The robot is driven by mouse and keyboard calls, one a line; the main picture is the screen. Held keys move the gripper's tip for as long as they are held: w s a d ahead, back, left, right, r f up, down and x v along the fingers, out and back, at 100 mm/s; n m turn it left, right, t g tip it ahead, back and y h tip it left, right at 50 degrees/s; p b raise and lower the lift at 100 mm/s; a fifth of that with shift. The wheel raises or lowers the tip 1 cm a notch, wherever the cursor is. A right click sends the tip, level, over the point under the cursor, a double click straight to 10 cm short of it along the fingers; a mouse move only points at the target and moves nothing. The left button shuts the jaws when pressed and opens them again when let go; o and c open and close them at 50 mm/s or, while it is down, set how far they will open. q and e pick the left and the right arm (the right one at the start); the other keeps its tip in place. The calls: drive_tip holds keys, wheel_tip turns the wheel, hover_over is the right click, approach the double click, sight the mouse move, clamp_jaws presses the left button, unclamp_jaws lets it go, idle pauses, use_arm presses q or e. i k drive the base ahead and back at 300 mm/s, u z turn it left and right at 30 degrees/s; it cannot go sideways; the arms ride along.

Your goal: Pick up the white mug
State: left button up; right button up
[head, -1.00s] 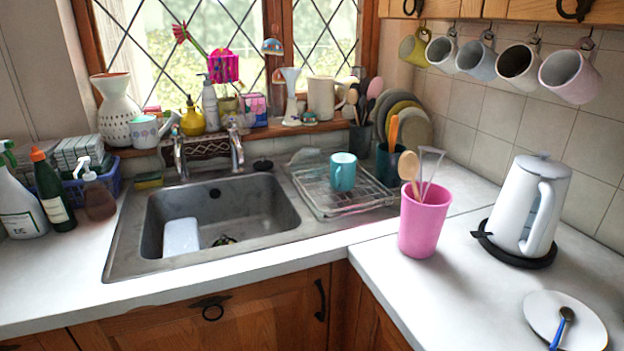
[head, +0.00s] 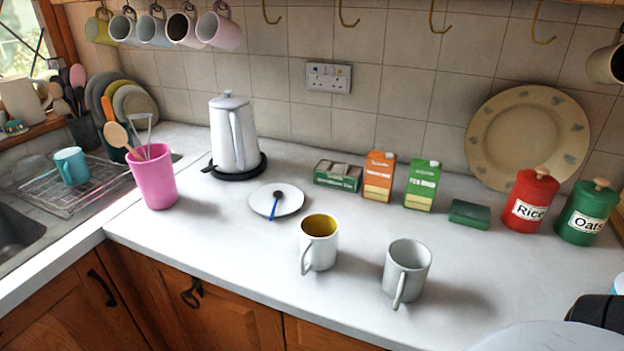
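Two pale mugs stand upright on the counter near its front edge in the head view. One is a white mug with a yellow inside (head: 321,253), its handle toward the front left. To its right is a plain white or pale grey mug (head: 412,278), its handle toward the front. The two mugs stand apart. More mugs hang on hooks at the upper left, among them a white one (head: 122,28) and a white one with a dark inside (head: 182,28). Neither of my grippers shows in this view.
Behind the mugs are a saucer (head: 262,203) with a blue-handled spoon, a green box (head: 338,177), and orange (head: 378,176) and green (head: 422,186) cartons. A pink utensil pot (head: 155,182) and white kettle (head: 232,140) stand left. Red (head: 530,198) and green (head: 588,212) canisters stand right.

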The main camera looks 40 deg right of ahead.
sight(315, 254)
drive_tip(key=z, duration=0.05)
drive_tip(key=k, duration=0.6)
drive_tip(key=u, duration=0.95)
drive_tip(key=i, duration=0.7)
drive_tip(key=z, duration=2.35)
drive_tip(key=i, duration=0.5)
drive_tip(key=z, duration=0.1)
drive_tip(key=k, duration=0.7)
drive_tip(key=u, duration=0.55)
drive_tip(key=i, duration=0.35)
drive_tip(key=z, duration=0.65)
